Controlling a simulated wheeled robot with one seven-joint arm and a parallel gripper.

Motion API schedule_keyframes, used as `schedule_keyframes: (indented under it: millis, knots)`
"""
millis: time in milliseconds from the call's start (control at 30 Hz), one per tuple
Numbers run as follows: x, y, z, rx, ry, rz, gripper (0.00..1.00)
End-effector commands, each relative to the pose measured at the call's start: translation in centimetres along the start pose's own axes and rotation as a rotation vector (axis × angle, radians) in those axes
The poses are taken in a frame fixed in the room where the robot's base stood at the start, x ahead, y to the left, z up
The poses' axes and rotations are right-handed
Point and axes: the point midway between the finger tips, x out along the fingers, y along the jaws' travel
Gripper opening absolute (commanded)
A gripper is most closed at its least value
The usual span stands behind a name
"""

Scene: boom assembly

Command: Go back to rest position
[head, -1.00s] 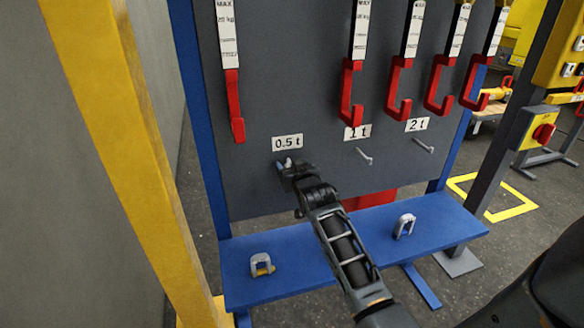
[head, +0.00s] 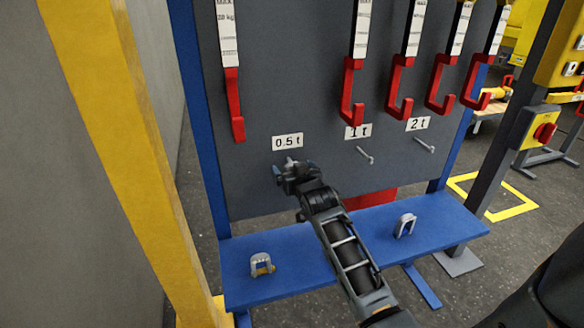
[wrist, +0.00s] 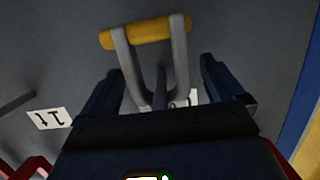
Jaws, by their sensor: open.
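My gripper (head: 293,170) is just below the 0.5 t label on the grey board. In the wrist view its two dark fingers (wrist: 160,72) are apart, one on each side of a grey shackle (wrist: 180,62) with a yellow pin (wrist: 147,32). The shackle appears to hang on the peg under the 0.5 t label; the contact with the peg is hidden. In the head view my gripper mostly hides this shackle.
The blue shelf (head: 310,246) holds a shackle with a yellow pin (head: 261,265) and a grey shackle (head: 404,226). Bare pegs stick out under the 1 t (head: 365,156) and 2 t (head: 425,146) labels. Red hooks (head: 351,95) hang above. A yellow post (head: 130,150) stands at left.

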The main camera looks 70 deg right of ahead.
Motion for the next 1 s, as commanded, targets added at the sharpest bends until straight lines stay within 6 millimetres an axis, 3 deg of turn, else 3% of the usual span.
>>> schedule_keyframes:
  millis: [333,767,867,1000]
  knots:
    - [-5.5,0.0,-0.3,-0.001,0.008,-0.001,0.96]
    - [-6.9,-0.1,-0.5,-0.001,0.011,-0.004,0.96]
    - [-7.9,-0.9,0.4,-0.014,0.007,-0.028,0.96]
    - [-12.0,-3.4,2.9,-0.057,0.000,-0.117,0.96]
